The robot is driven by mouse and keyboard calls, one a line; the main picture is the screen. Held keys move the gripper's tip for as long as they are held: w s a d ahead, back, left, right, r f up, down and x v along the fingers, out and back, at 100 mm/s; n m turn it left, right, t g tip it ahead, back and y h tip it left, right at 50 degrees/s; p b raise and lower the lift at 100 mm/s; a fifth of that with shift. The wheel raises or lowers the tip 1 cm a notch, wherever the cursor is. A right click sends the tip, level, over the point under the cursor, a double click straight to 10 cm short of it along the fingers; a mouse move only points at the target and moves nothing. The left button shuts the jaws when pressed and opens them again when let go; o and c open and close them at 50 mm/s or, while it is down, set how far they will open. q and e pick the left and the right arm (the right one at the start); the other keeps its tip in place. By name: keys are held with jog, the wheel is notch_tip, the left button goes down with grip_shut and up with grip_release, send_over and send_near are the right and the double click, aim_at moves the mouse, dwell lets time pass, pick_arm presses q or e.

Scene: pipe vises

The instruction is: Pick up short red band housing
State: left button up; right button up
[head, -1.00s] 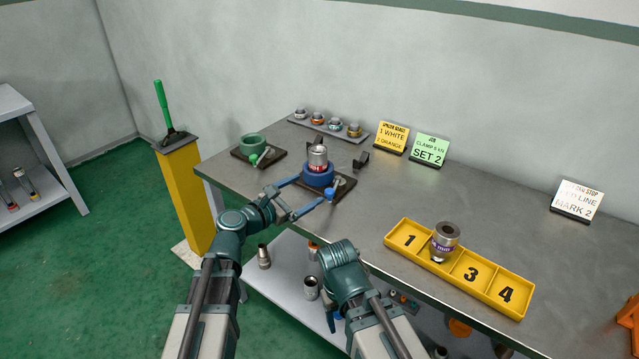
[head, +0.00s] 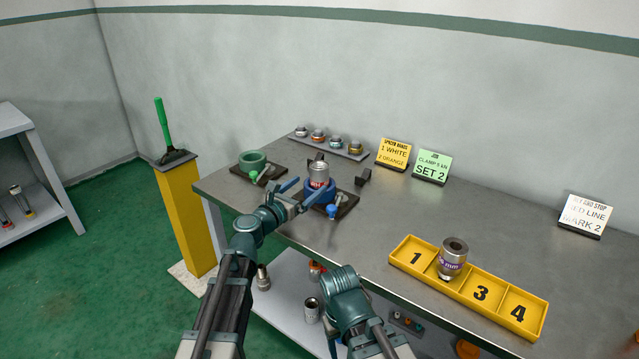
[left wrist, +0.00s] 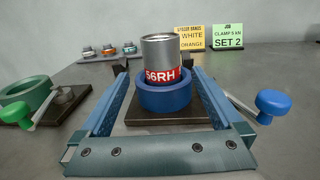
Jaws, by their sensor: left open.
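The short red band housing (head: 318,173) is a silver cylinder with a red band. It stands upright in the blue ring-shaped vise (head: 312,193) on a dark base plate. In the left wrist view the housing (left wrist: 161,58) shows "56RH" on its red band, above the blue vise (left wrist: 165,97). My left gripper (head: 303,193) is open at the vise, its blue fingers on either side of the vise and housing. In the left wrist view the fingers (left wrist: 158,95) flank them with nothing clamped. My right arm shows at the bottom; its fingertips are not visible.
A green vise (head: 252,161) stands to the left. A grey rack (head: 329,147) with several small parts lies behind. A yellow numbered tray (head: 480,294) holds a purple-banded housing (head: 453,259). Signs stand along the back. The middle of the table is clear.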

aim_at(314, 182)
pick_arm(q)
jog(key=shift+x, duration=3.25)
jog(key=shift+s, duration=0.15)
grip_shut()
